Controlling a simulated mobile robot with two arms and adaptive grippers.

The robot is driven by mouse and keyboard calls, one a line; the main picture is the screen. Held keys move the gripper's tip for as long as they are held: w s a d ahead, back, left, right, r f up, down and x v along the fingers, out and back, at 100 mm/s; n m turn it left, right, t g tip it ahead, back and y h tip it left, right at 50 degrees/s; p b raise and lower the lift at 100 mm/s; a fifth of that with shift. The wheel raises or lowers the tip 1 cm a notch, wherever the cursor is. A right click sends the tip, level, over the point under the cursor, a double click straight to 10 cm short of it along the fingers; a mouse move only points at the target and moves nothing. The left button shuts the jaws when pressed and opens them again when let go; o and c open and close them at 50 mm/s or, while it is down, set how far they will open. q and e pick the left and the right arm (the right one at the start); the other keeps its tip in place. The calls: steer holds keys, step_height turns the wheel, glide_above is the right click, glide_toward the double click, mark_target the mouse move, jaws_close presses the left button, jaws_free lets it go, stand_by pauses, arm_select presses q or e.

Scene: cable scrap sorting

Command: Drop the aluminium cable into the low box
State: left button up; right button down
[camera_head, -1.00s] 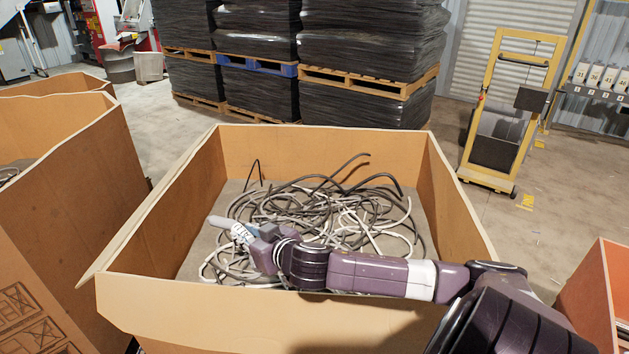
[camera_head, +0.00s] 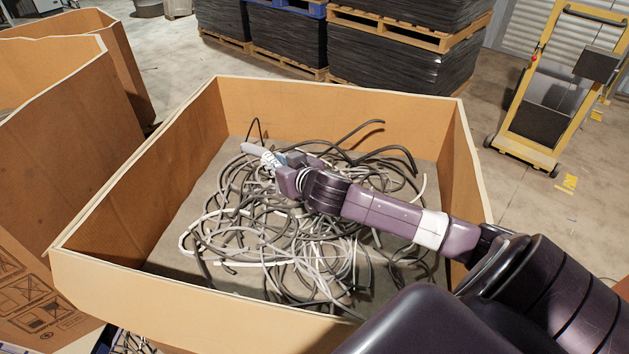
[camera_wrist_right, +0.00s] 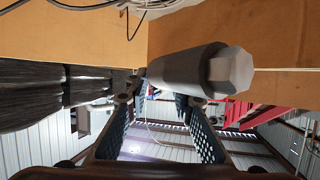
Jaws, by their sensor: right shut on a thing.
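My right gripper (camera_head: 272,165) is shut on a short, thick grey cable piece (camera_head: 256,151), taken to be the aluminium cable. In the right wrist view the cable (camera_wrist_right: 200,76) is a stout grey cylinder with a faceted end, between the fingers (camera_wrist_right: 160,100). In the head view the gripper and cable show over the inside of the open cardboard box (camera_head: 180,315), the low box, in front of its cable pile. Their height above the pile is hard to tell. My left gripper is not in view.
Tangled black, grey and white cables (camera_head: 290,235) cover much of the box floor. Taller cardboard boxes (camera_head: 75,130) stand to the left. Wrapped pallet stacks (camera_head: 390,60) and a yellow trolley (camera_head: 545,100) stand behind. Bare grey floor (camera_head: 115,185) shows at the left inside the box.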

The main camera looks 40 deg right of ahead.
steer(key=shift+a, duration=0.1)
step_height(320, 180, down, 20)
steer(key=b, duration=0.2)
steer(key=shift+r, duration=0.2)
steer(key=shift+a, duration=0.1)
steer(key=shift+f+b, duration=0.65)
steer(key=shift+b, duration=0.1)
steer(key=c, duration=1.7)
jaws_free()
steer(key=shift+o, duration=0.2)
